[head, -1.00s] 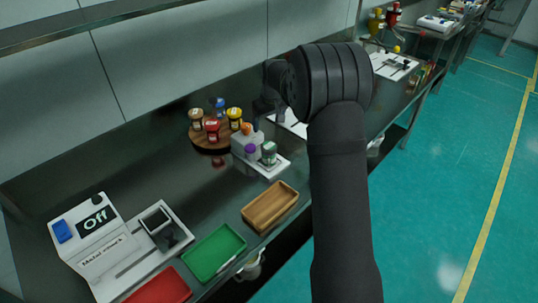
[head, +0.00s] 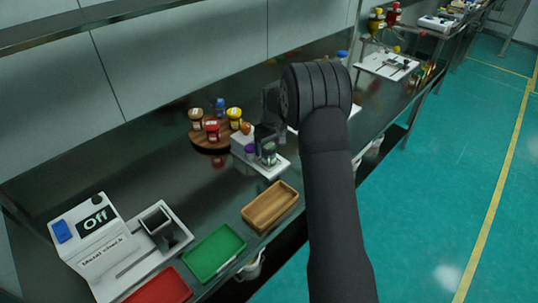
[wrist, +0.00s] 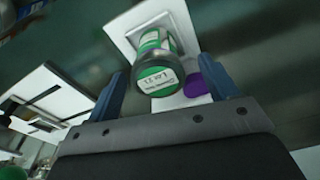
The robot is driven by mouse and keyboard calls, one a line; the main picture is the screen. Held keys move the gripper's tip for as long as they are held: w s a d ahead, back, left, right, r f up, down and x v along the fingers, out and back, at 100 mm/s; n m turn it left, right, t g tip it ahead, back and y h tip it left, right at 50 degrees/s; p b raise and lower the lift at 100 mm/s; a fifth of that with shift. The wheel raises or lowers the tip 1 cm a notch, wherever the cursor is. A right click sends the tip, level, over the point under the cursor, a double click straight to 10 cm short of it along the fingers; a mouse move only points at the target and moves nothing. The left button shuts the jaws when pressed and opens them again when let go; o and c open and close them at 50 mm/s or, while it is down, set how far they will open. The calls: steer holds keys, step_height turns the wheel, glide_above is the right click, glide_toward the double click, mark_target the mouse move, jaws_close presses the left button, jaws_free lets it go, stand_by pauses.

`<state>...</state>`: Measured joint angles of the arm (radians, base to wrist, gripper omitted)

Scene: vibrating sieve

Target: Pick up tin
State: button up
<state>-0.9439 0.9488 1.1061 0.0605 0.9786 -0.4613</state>
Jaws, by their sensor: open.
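The tin, which appears to be the small jar with a green band and a white printed label on its end, stands on the white sieve unit (head: 278,169). The tin (head: 268,158) is partly covered by my gripper in the head view. In the wrist view the tin (wrist: 155,60) lies ahead, between the two blue fingers. My gripper (wrist: 165,85) is open, with a finger on each side and gaps to the tin. In the head view my gripper (head: 267,138) is right over the tin. I cannot tell whether the fingers touch it.
A purple-capped item (head: 250,149) stands close to the left of the tin. A round wooden board (head: 209,139) with several jars is behind left. A wooden tray (head: 270,206), a green tray (head: 214,252), a red tray (head: 160,286) and the metal checker (head: 90,245) are nearer.

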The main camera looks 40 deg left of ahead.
steer(key=shift+w+a+f, duration=0.1)
steer(key=shift+a+f, duration=0.05)
steer(key=shift+f, duration=0.7)
steer(key=shift+w+a+f, duration=0.15)
steer(key=shift+a+f, duration=0.05)
steer(key=shift+f, duration=0.7)
steer(key=shift+w+a+f, duration=0.1)
steer(key=shift+a+f, duration=0.05)
steer(key=shift+f, duration=0.7)
steer(key=c, duration=1.2)
